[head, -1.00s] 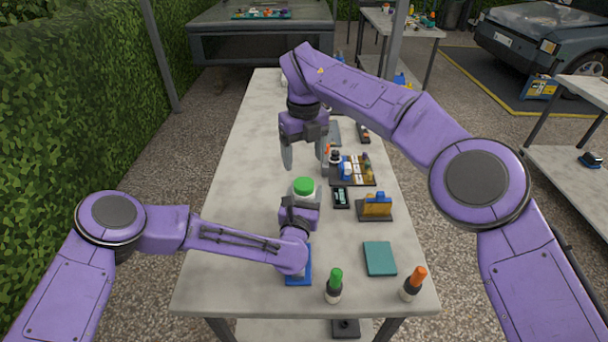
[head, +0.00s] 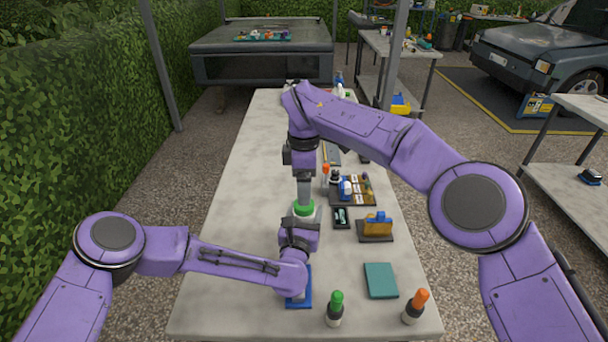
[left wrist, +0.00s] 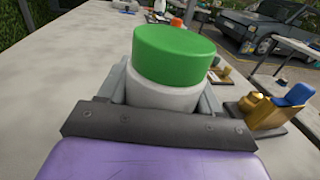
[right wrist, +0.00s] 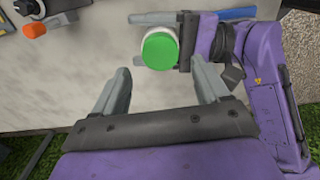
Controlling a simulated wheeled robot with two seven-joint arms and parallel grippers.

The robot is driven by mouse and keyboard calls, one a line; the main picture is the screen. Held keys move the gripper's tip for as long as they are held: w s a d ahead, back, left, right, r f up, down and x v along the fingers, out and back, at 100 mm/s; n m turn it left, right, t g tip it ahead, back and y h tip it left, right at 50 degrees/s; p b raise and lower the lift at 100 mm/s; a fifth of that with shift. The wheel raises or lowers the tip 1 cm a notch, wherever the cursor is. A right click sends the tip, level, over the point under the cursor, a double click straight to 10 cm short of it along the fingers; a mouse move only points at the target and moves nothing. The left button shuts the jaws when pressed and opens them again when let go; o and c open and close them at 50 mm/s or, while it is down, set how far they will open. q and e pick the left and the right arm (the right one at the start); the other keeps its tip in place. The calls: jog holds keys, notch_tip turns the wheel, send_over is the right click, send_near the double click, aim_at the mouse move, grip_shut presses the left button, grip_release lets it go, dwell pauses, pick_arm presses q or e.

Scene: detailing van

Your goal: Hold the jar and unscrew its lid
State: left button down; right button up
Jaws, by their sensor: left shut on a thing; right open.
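The jar has a white body (left wrist: 165,97) and a green lid (left wrist: 180,52), which sits on top of it. The jar stands upright above the table. My left gripper (head: 300,224) is shut around the white body, one finger on each side, below the lid. My right gripper (head: 304,198) points down close above the green lid (head: 304,210). In the right wrist view its fingers are open and empty (right wrist: 160,80). The lid (right wrist: 160,51) shows beyond and between the fingertips there. In the head view one right finger mostly hides the other.
A blue mat (head: 298,301) lies partly under my left arm. Green-capped (head: 335,310) and orange-capped (head: 415,306) bottles stand at the front with a teal pad (head: 381,281). A yellow-and-blue item (head: 377,224) and a tray (head: 353,201) stand right of the jar. The table's left side is clear.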

notch_tip(320, 180, down, 6)
jog(key=shift+r, duration=0.25)
jog(key=c, duration=1.1)
jog(key=n, duration=1.6)
jog(key=shift+n, duration=0.3)
jog(key=n, duration=0.5)
jog(key=shift+r+n, duration=0.1)
jog(key=shift+n, duration=0.3)
jog(key=n, duration=0.7)
jog(key=shift+w, duration=0.1)
